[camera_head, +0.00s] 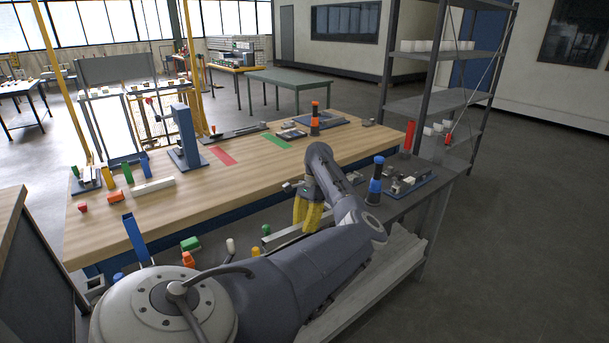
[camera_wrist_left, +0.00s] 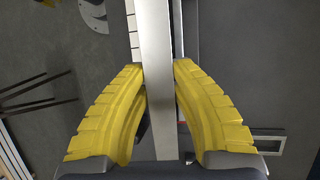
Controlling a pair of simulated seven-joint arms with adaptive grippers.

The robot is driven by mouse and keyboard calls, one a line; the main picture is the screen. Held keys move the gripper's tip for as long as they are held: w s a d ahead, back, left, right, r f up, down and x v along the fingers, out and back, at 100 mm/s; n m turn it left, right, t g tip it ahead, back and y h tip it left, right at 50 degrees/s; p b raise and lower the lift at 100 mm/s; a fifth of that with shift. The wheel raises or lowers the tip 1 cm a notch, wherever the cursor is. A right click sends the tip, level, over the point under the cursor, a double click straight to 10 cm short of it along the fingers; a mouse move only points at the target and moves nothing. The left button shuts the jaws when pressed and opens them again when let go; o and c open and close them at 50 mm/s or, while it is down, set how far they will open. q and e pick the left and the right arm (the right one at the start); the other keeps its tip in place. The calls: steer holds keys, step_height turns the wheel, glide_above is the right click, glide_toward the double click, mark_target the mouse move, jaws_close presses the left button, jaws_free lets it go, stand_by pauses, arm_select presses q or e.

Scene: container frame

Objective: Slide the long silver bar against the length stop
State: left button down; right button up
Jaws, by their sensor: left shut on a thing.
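My left gripper (camera_head: 311,216) has yellow ribbed fingers and points down beside the front edge of the wooden table. In the left wrist view the gripper (camera_wrist_left: 159,68) is shut on the long silver bar (camera_wrist_left: 155,35), with one finger on each side. The bar runs up and down through that picture, and its ends are out of view there. In the head view a length of the silver bar (camera_head: 283,235) shows left of the fingers. I cannot pick out the length stop with certainty. My right gripper is not in view.
The wooden table (camera_head: 185,205) holds a blue upright post (camera_head: 186,135), coloured pegs and a white block (camera_head: 153,187). An orange-and-black cylinder (camera_head: 315,118) stands farther back. A blue-and-black cylinder (camera_head: 375,180) and a fixture (camera_head: 405,183) stand right of the gripper.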

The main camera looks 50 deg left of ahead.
mark_target(299, 226)
arm_select(q)
steer(key=shift+f, duration=1.55)
steer(key=shift+s, duration=0.75)
stand_by(0.4)
steer(key=c, duration=0.5)
jaws_free()
steer(key=shift+r, duration=0.1)
steer(key=shift+r, duration=3.4)
steer(key=shift+s, duration=0.1)
